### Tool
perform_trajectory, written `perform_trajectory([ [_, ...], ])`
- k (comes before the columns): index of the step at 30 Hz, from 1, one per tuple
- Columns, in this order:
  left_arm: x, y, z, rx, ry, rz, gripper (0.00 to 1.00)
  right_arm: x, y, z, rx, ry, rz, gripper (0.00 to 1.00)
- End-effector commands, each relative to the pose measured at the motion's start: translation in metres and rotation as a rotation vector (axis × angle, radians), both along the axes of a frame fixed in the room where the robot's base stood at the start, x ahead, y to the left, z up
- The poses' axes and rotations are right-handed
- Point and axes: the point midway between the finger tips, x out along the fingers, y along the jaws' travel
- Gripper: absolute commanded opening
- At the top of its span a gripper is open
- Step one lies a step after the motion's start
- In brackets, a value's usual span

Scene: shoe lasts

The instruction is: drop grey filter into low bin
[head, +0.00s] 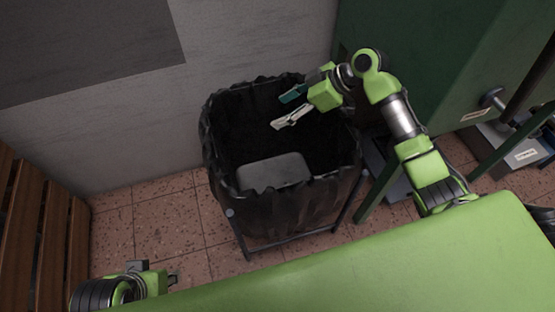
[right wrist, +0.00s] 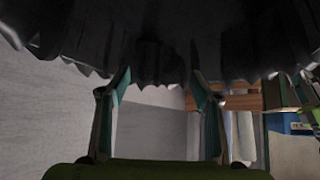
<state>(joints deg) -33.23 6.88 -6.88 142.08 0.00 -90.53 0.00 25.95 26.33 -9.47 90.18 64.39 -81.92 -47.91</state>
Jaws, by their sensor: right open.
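The low bin (head: 215,170) is lined with a crinkled black bag and stands on the tiled floor against the wall. A grey filter (head: 272,172), a flat block with rounded corners, lies inside it near the front side. My right gripper (head: 288,109) is open and empty above the bin's mouth, apart from the filter. In the right wrist view its two fingers (right wrist: 160,95) are spread with nothing between them, and the dark bag (right wrist: 160,45) fills the top. My left gripper (head: 165,279) is low at the left; its jaw opening is unclear.
A wooden slatted piece (head: 35,235) stands at the left edge. A green cabinet (head: 440,60) is at the right of the bin, with grey labelled boxes (head: 505,150) beside it. Tiled floor (head: 150,225) is clear left of the bin.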

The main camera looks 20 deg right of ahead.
Motion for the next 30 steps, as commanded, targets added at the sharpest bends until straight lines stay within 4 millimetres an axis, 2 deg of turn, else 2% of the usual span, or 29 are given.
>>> perform_trajectory([
  [1, 0.0, 0.0, 0.0, 0.0, 0.0, 0.0, 0.29, -0.003, -0.009, 0.008, -0.006, -0.004, -0.001, 0.58],
  [6, 0.0, 0.0, 0.0, 0.0, 0.0, 0.0, 0.29, -0.014, -0.028, 0.03, -0.003, -0.002, -0.001, 0.58],
  [12, 0.0, 0.0, 0.0, 0.0, 0.0, 0.0, 0.29, -0.021, -0.039, 0.044, -0.001, 0.0, 0.001, 0.58],
  [30, 0.0, 0.0, 0.0, 0.0, 0.0, 0.0, 0.29, -0.022, -0.04, 0.046, 0.0, 0.0, 0.001, 0.58],
])
